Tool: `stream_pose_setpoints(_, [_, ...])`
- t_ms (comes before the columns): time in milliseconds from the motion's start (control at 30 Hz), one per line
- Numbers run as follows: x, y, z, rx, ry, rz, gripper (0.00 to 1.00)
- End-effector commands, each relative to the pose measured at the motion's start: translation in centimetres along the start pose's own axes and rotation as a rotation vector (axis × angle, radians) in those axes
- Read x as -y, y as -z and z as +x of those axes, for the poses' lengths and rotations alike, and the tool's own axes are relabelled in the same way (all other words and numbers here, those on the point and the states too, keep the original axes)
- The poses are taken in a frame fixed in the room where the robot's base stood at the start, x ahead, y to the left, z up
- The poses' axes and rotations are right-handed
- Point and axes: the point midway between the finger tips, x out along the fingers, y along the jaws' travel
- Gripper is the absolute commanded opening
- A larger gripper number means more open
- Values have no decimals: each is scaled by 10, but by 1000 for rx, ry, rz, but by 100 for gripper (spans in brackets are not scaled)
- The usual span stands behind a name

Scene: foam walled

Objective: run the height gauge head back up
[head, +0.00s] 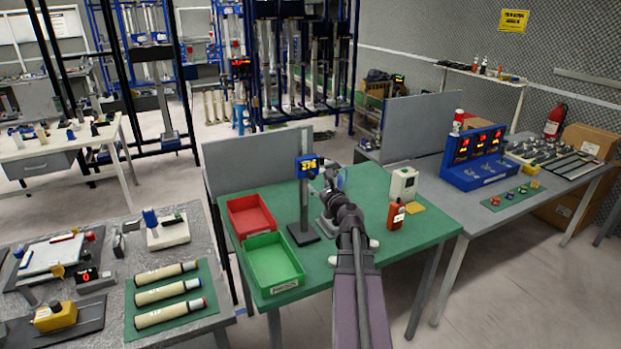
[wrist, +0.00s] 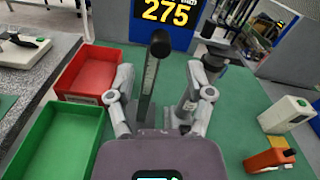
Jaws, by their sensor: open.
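The height gauge stands on the green-topped bench: a dark base (head: 303,235), an upright grey column (head: 304,205) and a blue head (head: 308,167) with a lit yellow display. In the wrist view the display on the blue head (wrist: 166,12) reads 275, at the top of the picture. A round black knob (wrist: 160,43) shows in front of it, above the graduated column (wrist: 148,80). My gripper (wrist: 163,92) is open, its fingers apart either side of the column's line of sight, with nothing held. In the head view my gripper (head: 328,194) is right of the column; its fingertips are hard to make out.
Red bin (head: 250,229) and green bin (head: 287,283) lie left of the gauge. A grey stand with a dark round top (wrist: 213,55) is behind my right finger. A white box (head: 403,183) and orange device (head: 396,214) stand right. A grey panel (head: 258,157) backs the bench.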

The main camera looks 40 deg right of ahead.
Motion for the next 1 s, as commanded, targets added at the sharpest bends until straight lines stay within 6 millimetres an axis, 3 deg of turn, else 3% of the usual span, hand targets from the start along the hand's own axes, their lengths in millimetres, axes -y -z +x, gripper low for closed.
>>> stream_pose_setpoints(200, [1, 0, 35, 0, 0, 0, 67])
stream_pose_setpoints(400, [2, 0, 52, 0, 2, 0, 67])
stream_pose_setpoints(867, [2, 0, 58, -1, 3, 0, 67])
stream_pose_setpoints(1000, [2, 0, 58, -1, 3, 0, 29])
